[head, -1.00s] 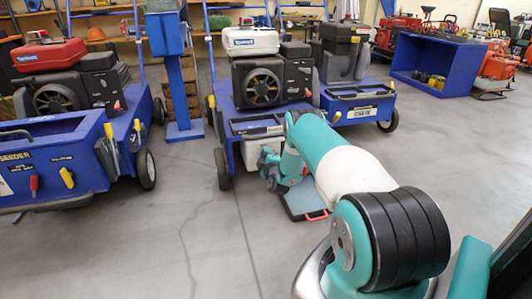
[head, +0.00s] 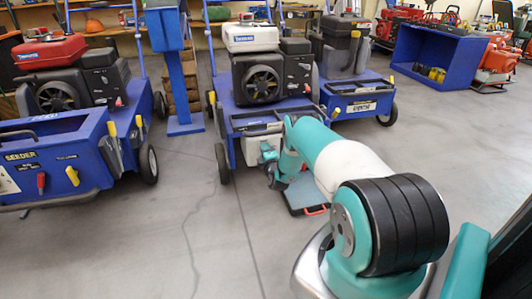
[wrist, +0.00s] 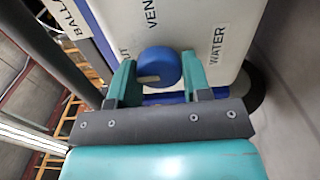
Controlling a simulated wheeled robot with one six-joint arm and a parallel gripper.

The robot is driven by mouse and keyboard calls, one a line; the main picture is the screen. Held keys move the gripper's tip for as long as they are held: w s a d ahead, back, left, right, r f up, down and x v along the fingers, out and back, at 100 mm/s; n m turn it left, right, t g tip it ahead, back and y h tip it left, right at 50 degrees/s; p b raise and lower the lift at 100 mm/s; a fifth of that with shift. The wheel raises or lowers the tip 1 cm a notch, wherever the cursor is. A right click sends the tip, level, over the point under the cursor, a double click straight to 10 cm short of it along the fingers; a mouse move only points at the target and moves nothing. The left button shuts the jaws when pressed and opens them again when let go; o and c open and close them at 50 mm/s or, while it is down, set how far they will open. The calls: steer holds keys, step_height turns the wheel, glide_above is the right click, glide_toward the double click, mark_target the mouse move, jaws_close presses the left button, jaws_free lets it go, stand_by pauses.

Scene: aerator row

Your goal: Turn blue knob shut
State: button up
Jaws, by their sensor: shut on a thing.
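The blue knob (wrist: 160,62) sits on a white tank face (wrist: 220,25) in the wrist view. It is round, with a pale mark low on its left side. My gripper (wrist: 158,75) has one finger on each side of the knob and is shut on it. Printed words "VENT" and "WATER" show on the white face, with a partly hidden word left of the knob. In the head view my gripper (head: 268,162) is at the front of the middle blue machine (head: 265,118), by its white tank (head: 250,150). The knob cannot be made out there.
A blue seeder (head: 60,165) stands at the left and another blue machine (head: 352,100) at the right. A blue post (head: 178,85) stands behind. A flat grey case (head: 305,192) lies on the floor under my arm. The floor between the seeder and middle machine is clear.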

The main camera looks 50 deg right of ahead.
steer(key=shift+s, duration=0.1)
steer(key=o, duration=0.9)
steer(key=shift+c, duration=0.2)
steer(key=p+v, duration=1.7)
steer(key=shift+s, duration=0.2)
steer(key=shift+w, duration=0.1)
